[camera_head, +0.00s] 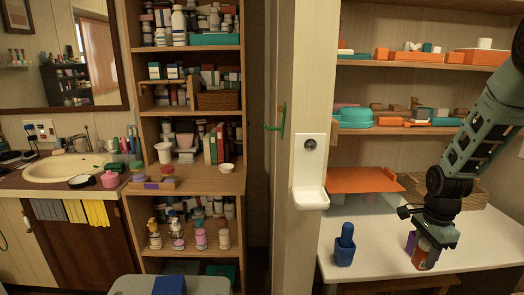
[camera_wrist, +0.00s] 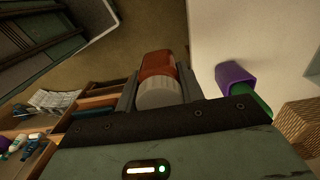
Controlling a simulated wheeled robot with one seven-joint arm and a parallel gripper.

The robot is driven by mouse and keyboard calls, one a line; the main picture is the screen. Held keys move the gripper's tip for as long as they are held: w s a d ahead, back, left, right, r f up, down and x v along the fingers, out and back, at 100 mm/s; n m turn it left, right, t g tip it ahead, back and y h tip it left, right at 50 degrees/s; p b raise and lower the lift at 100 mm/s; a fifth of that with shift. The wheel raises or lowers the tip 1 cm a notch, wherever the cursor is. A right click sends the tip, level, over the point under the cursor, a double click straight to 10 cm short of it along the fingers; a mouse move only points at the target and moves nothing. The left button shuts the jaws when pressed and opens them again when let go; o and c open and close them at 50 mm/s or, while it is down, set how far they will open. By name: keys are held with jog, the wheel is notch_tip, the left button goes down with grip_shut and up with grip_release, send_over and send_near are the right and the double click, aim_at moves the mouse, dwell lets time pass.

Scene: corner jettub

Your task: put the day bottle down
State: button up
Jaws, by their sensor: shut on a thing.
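My gripper (camera_head: 432,238) is at the right in the head view, pointing down over the white table (camera_head: 385,268) near its front edge. It is shut on a red-orange bottle (camera_head: 424,257) with a pale cap, taken as the day bottle. In the wrist view the bottle's red-brown body (camera_wrist: 157,64) and ribbed white cap (camera_wrist: 160,93) lie between the two fingers (camera_wrist: 158,88). The tabletop (camera_wrist: 225,32) shows to the right of the bottle there. I cannot tell whether the bottle touches the table.
A purple cup (camera_wrist: 235,77) stands close beside the bottle; it also shows partly hidden in the head view (camera_head: 410,242). An orange tray (camera_head: 364,180) and wicker basket (camera_head: 473,194) are behind. White tabletop between blue cup and gripper is clear.

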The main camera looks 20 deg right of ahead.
jog(key=shift+s+a+n, duration=0.15)
jog(key=shift+a+n, duration=0.15)
jog(key=w+a+f+n+p, duration=0.1)
jog(key=a+f+n, duration=0.3)
jog(key=a+n, duration=0.6)
jog(key=w+a+f+n+p, duration=0.1)
jog(key=w+a+f+n, duration=0.2)
jog(key=a+n, duration=0.7)
notch_tip(320, 180, down, 2)
jog(key=shift+a+f, duration=0.2)
jog(key=shift+a, duration=0.7)
